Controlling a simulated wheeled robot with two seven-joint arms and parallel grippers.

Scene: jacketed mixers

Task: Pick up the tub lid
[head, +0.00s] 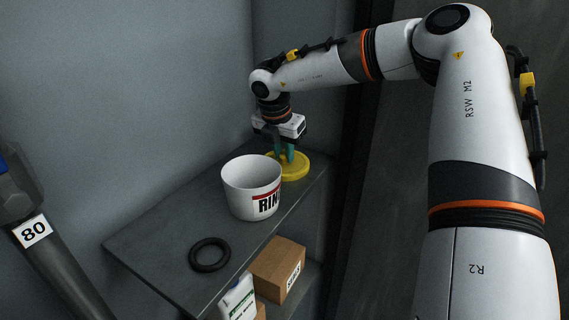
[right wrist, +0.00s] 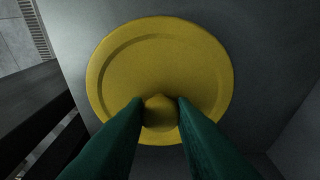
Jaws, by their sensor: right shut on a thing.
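The tub lid (head: 293,169) is a round yellow disc at the back right of the grey shelf, just behind the white tub. In the right wrist view the lid (right wrist: 160,60) fills the middle, with a raised rim and a small central knob (right wrist: 160,112). My right gripper (head: 286,156) points down over the lid, and its green fingers (right wrist: 160,112) are shut on the knob. Whether the lid is lifted off the shelf I cannot tell. The white tub (head: 240,187) stands upright and open, with a red and black label, partly in front of the lid. My left gripper is not in view.
Below are a cardboard box (head: 278,268) and a white container (head: 238,300). A wall rises behind the shelf. A dark pipe marked 80 (head: 50,255) stands at the left.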

